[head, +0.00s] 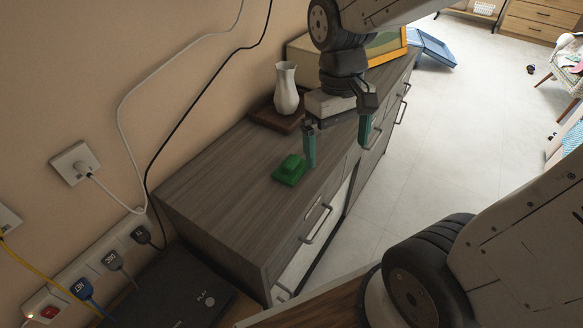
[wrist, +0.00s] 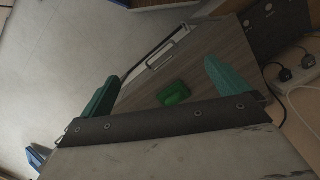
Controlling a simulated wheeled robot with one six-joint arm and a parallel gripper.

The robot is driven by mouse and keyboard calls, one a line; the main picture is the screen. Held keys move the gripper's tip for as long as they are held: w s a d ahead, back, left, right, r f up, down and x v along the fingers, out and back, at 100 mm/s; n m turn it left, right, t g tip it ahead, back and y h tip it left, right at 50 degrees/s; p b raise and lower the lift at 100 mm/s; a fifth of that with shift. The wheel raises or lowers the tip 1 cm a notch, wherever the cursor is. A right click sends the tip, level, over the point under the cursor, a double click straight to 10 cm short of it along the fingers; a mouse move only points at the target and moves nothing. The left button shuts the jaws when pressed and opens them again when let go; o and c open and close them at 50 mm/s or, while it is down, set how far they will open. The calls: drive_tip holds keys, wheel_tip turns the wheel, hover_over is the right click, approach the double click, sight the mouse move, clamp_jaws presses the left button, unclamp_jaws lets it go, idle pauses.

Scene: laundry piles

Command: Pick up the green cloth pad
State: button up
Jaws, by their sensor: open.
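The green cloth pad (head: 290,169) lies on the grey wooden top of the low cabinet (head: 215,190), close to its drawer-side edge. It looks like a small dark green square with a raised lump on it. My gripper (head: 337,140) is open and empty above the cabinet, with its teal fingers apart, to the right of the pad in the head view. In the wrist view the pad (wrist: 173,93) shows between the two fingers (wrist: 160,86), beyond them and apart from them. Nothing covers the pad in either view.
A white vase (head: 287,90) stands on a dark wooden tray (head: 275,117) behind the pad. A framed picture (head: 388,44) is at the cabinet's far end. Cables and plugs (head: 140,234) line the wall at left. The cabinet top left of the pad is clear.

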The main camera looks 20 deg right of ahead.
sight(293, 161)
drive_tip(key=w+f+n, duration=0.1)
drive_tip(key=w+f, duration=0.3)
drive_tip(key=w, duration=0.1)
drive_tip(key=w+a+f+n+t, duration=0.1)
drive_tip(key=w+f+n, duration=0.1)
drive_tip(key=w+f, duration=0.2)
drive_tip(key=w+a+f+n, duration=0.1)
drive_tip(key=w+f+n, duration=0.1)
drive_tip(key=w+f, duration=0.2)
drive_tip(key=shift+w+f+t, duration=0.1)
drive_tip(key=shift+w+t, duration=0.2)
drive_tip(key=shift+w, duration=1.3)
drive_tip(key=shift+f, duration=0.1)
wheel_tip(293, 161, down, 8)
drive_tip(key=shift+s+r, duration=0.1)
drive_tip(key=shift+r, duration=0.15)
drive_tip(key=c, duration=0.8)
